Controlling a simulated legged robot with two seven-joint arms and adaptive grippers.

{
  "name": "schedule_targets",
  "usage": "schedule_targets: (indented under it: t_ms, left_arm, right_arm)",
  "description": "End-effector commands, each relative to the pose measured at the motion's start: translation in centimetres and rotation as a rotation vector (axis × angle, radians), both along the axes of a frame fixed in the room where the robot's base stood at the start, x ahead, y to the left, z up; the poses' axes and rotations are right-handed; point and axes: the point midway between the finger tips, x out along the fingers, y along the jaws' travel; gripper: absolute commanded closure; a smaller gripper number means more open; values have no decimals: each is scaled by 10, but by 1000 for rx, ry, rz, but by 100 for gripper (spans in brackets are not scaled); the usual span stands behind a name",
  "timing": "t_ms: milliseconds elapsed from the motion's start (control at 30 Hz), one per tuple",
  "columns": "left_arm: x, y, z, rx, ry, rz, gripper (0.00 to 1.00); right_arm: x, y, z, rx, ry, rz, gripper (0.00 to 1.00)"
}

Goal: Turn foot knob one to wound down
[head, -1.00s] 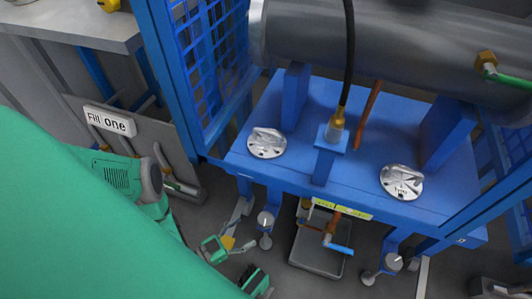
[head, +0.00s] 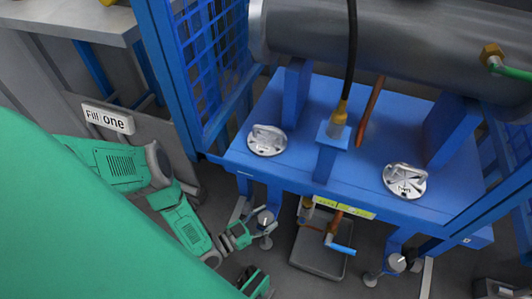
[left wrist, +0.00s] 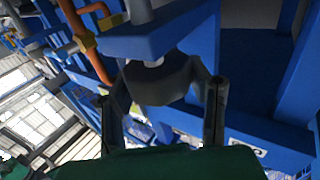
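In the left wrist view a dark grey round knob (left wrist: 160,82) sits under a blue bracket, between the two dark fingers of my left gripper (left wrist: 163,90). The fingers look open; I cannot tell whether they touch it. A second foot knob (head: 396,262) stands at the right.
A copper pipe with a blue-handled valve (head: 340,247) hangs above a grey floor box (head: 316,262). A "Fill one" sign (head: 107,118) is at the left.

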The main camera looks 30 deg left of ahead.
Motion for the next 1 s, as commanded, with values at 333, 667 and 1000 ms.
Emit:
schedule_targets:
  t_ms: [333, 667, 1000]
  left_arm:
    - [1, 1, 0, 1, -2, -27, 84]
    - [2, 1, 0, 6, -4, -222, 84]
    - [1, 0, 0, 6, -4, -539, 84]
  right_arm:
    - [0, 0, 0, 0, 0, 0, 100]
    - [0, 0, 0, 0, 0, 0, 100]
    - [0, 0, 0, 0, 0, 0, 100]
